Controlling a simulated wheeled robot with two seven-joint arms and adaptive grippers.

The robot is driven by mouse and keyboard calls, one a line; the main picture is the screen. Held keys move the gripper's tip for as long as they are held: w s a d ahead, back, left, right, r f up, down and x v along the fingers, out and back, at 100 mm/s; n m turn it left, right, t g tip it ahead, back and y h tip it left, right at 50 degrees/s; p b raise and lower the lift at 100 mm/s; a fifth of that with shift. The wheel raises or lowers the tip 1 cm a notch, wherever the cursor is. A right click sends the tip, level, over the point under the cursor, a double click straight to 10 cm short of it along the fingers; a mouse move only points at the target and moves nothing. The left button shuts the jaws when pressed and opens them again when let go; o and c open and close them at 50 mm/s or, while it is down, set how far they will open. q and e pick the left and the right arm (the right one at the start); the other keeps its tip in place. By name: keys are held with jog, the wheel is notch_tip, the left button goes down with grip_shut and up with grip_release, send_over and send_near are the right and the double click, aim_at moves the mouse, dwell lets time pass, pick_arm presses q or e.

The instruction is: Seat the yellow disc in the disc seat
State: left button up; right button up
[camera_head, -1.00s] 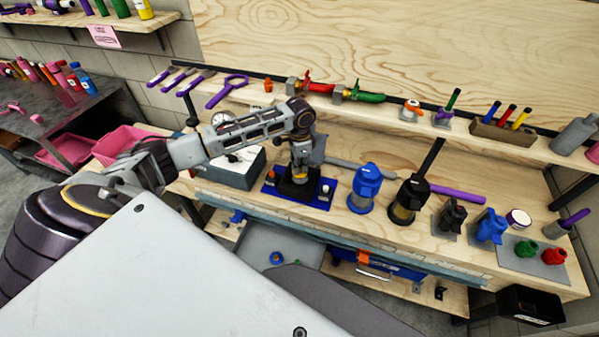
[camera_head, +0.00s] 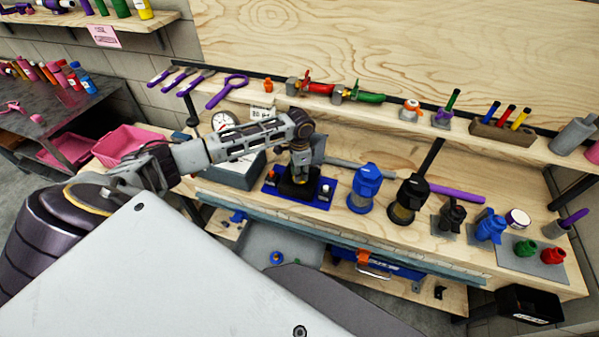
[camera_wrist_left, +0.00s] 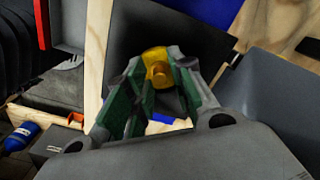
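My left gripper (camera_head: 299,180) points down over a black block on a blue base plate (camera_head: 318,202) on the workbench. In the left wrist view the green-padded fingers (camera_wrist_left: 157,82) close in on both sides of the yellow disc (camera_wrist_left: 157,66), which has a small knob facing the camera. The fingers look shut on it at their tips. The black block (camera_head: 291,195) on the plate looks like the disc seat. Its top is largely hidden by the gripper, and I cannot tell whether the disc touches it. My right gripper is not in view.
A blue filter housing (camera_head: 365,187) and a black one (camera_head: 408,200) with a handle stand right of the plate. A grey box (camera_head: 238,170) with a dial gauge stands to the left. A shelf (camera_head: 385,107) with tools runs behind.

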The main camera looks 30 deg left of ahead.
pick_arm(q)
jog(key=shift+r, duration=0.1)
dwell(0.3)
notch_tip(320, 180, up, 12)
jog(key=shift+r+b, duration=0.1)
jog(key=shift+b, duration=0.45)
dwell(0.4)
dwell(0.6)
